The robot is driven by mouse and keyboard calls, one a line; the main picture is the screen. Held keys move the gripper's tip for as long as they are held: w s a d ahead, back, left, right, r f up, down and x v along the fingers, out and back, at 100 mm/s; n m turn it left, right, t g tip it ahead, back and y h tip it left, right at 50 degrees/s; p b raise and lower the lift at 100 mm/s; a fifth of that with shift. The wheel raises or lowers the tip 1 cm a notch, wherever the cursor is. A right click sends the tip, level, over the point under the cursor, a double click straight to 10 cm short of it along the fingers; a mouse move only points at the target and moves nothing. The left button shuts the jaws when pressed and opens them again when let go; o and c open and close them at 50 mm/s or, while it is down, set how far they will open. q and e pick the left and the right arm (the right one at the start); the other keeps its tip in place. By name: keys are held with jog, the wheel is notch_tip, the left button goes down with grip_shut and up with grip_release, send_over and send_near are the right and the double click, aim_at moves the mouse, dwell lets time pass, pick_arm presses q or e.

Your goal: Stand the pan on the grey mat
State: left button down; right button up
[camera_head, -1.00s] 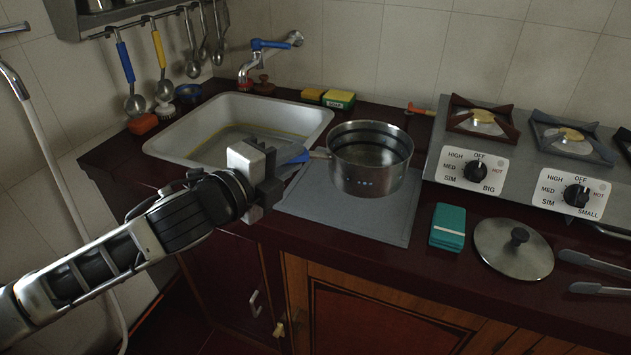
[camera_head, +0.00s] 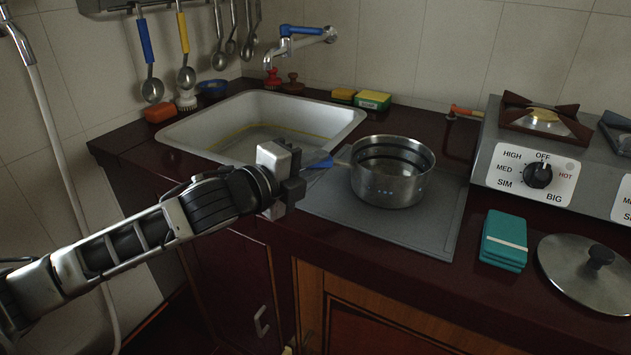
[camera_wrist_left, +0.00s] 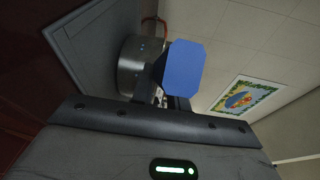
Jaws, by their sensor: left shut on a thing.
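The pan (camera_head: 392,185) is a steel saucepan with a blue handle (camera_head: 319,163). It is upright over the grey mat (camera_head: 430,236), inside its right edge; I cannot tell whether its base touches the mat. My left gripper (camera_head: 298,178) is shut on the handle, left of the pan and near the sink's front right corner. In the left wrist view the blue handle (camera_wrist_left: 185,80) stands between the fingers, with the pan (camera_wrist_left: 130,65) beyond it and the mat (camera_wrist_left: 90,40) at upper left. My right gripper is not in view.
The sink (camera_head: 215,135) lies behind and left of the mat. A stove (camera_head: 490,165) stands to the right. Sponges (camera_head: 372,101) sit by the wall.

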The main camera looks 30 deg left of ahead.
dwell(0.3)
pick_arm(q)
jog(key=c, duration=1.8)
grip_release()
jog(key=shift+f, duration=0.25)
jog(key=o, duration=0.4)
jog(key=shift+o, duration=0.2)
